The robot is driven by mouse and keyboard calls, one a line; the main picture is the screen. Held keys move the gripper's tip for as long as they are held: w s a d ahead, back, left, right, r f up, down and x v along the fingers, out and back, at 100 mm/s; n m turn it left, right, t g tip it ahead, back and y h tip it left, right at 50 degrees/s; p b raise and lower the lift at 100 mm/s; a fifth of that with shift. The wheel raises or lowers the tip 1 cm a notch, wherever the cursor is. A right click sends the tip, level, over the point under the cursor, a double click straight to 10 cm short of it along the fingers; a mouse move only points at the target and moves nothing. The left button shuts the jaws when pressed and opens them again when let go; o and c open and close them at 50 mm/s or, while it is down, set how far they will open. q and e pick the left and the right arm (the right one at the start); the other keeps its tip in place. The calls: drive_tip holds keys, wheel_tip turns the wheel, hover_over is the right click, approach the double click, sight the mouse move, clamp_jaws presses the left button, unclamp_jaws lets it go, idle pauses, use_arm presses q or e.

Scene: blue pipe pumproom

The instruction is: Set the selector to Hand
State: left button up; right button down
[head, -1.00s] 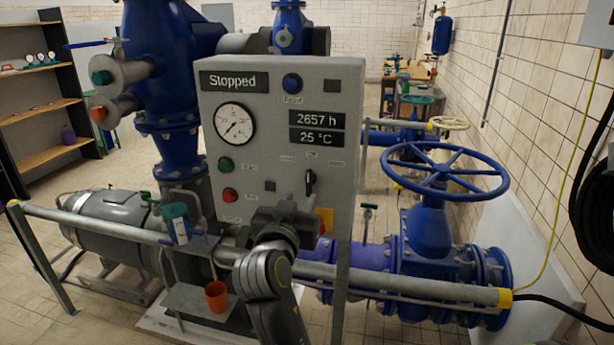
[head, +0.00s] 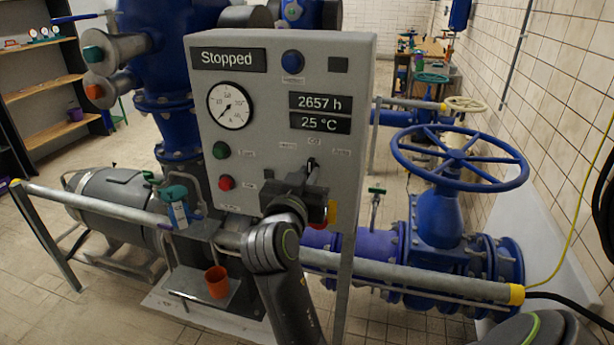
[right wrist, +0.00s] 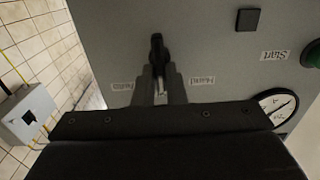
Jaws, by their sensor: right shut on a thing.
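The selector (head: 311,163) is a black knob low on the right of the grey control panel (head: 265,80). It stands about upright, between a label on its left and one on its right, with a small label above it. In the right wrist view, which is upside down, the knob (right wrist: 157,46) lies between the labels Hand (right wrist: 202,80) and Auto (right wrist: 123,86). My right gripper (head: 306,182) is at the panel, its fingers (right wrist: 160,78) shut on the knob from both sides and hiding part of it. My left gripper is out of view.
The panel display (head: 228,58) reads Stopped. A green button (head: 221,150) and a red button (head: 227,183) sit left of the selector. A grey rail (head: 410,279) runs in front of the panel. A blue handwheel (head: 460,160) stands to the right.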

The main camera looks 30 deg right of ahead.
idle(0.3)
drive_tip(key=shift+n+p, duration=0.4)
drive_tip(key=shift+p, duration=0.1)
drive_tip(key=shift+r+n+p, duration=0.15)
drive_tip(key=shift+n+p, duration=0.7)
drive_tip(key=shift+n, duration=0.25)
drive_tip(key=n+p, duration=0.2)
drive_tip(key=n, duration=0.1)
drive_tip(key=shift+w+a, duration=0.1)
drive_tip(key=shift+f+n+p, duration=0.2)
drive_tip(key=shift+n+p, duration=0.55)
drive_tip(key=shift+n, duration=0.35)
drive_tip(key=c, duration=1.5)
unclamp_jaws()
drive_tip(key=shift+w+f, duration=0.1)
